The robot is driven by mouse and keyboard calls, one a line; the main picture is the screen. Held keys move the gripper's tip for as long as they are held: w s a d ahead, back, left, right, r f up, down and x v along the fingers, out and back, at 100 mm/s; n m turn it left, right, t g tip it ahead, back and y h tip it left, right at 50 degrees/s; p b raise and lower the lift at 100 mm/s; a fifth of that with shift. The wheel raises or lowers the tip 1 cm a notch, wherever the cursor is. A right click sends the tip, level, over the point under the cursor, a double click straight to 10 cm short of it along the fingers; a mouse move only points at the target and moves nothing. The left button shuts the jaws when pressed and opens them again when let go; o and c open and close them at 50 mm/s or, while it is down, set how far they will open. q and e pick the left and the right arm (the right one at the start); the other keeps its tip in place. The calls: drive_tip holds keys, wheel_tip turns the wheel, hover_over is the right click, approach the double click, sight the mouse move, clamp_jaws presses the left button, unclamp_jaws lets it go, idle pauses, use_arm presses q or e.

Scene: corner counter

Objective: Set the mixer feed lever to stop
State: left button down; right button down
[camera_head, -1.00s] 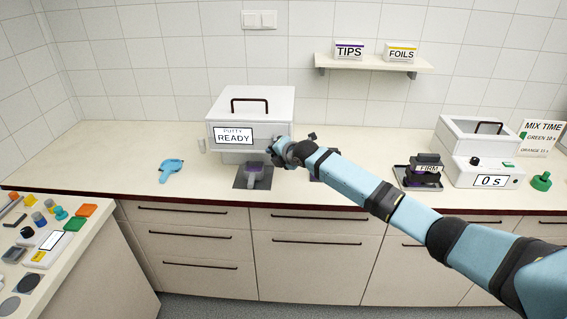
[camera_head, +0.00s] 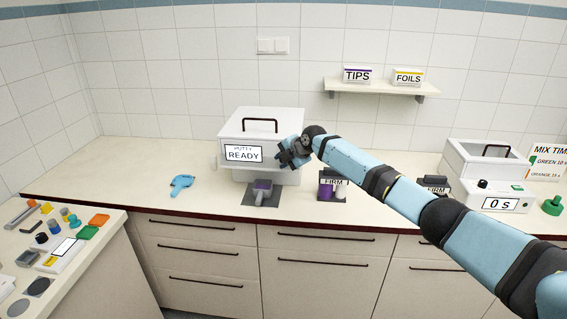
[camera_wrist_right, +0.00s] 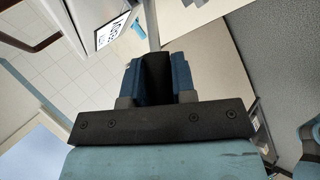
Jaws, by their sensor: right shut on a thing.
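The mixer is the white box (camera_head: 262,132) with a dark top handle and a display (camera_head: 243,153) reading "PUTTY READY". My right gripper (camera_head: 287,155) is at the right side of its front. In the right wrist view, the blue fingers (camera_wrist_right: 156,82) are shut on a dark piece (camera_wrist_right: 156,70), which appears to be the feed lever's grip. A grey rod (camera_wrist_right: 152,22) runs on beyond it. The lever is mostly hidden by the gripper in the head view, and its setting cannot be read. My left gripper is out of view.
A cup on a dark pad (camera_head: 262,190) stands below the mixer front. A blue tool (camera_head: 181,184) lies to the left. A white machine showing "0 s" (camera_head: 498,203) stands at the right.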

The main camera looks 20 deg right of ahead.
drive_tip(key=shift+r, duration=0.1)
drive_tip(key=c, duration=0.9)
unclamp_jaws()
drive_tip(key=shift+a, duration=0.1)
drive_tip(key=shift+c, duration=0.2)
drive_tip(key=b+v, duration=0.2)
drive_tip(key=v, duration=1.1)
drive_tip(key=shift+s+r, duration=0.2)
drive_tip(key=shift+r, duration=0.1)
